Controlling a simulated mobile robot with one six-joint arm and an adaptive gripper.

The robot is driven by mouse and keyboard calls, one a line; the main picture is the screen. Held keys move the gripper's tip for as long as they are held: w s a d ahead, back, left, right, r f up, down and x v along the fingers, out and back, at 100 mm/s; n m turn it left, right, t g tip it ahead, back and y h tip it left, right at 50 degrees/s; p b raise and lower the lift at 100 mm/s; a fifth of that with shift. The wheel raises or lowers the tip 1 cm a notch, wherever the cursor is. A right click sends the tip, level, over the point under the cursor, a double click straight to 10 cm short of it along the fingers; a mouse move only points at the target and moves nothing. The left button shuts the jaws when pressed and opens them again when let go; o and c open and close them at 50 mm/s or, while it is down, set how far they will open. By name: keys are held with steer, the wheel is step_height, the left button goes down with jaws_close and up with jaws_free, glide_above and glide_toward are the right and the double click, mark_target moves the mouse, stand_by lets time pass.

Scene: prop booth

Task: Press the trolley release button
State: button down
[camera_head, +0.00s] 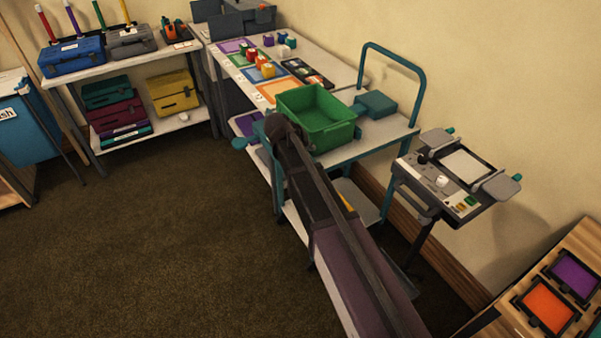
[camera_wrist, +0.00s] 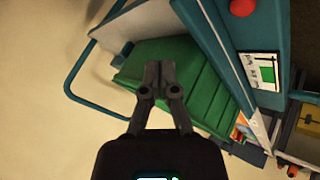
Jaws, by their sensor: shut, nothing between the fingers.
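The trolley (camera_head: 378,142) has teal edges and a looped handle, and stands against the wall. My gripper (camera_wrist: 158,72) is shut and empty. In the wrist view its fingertips appear over the green bin (camera_wrist: 195,75), left of and below the button. I cannot tell its distance from either.
The green bin (camera_head: 318,122) and a teal box (camera_head: 375,105) stand on the trolley. A label card (camera_wrist: 262,70) is beside the red button. A table with coloured mats (camera_head: 233,46) lies behind, and a grey control stand (camera_head: 455,183) to the right. Carpet is clear at left.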

steer(key=shift+t+h, duration=0.3)
steer(key=shift+t, duration=0.3)
steer(key=a, duration=0.1)
steer(key=w+a, duration=0.2)
steer(key=a, duration=0.1)
steer(key=shift+r, duration=0.2)
steer(key=shift+f+b, duration=0.15)
steer(key=shift+b, duration=0.15)
step_height(320, 180, down, 8)
steer(key=b, duration=0.8)
steer(key=shift+f+b, duration=0.25)
steer(key=shift+b, duration=0.05)
steer(key=shift+f, duration=0.15)
stand_by(0.5)
steer(key=shift+f+b, duration=0.3)
steer(key=shift+b, duration=0.15)
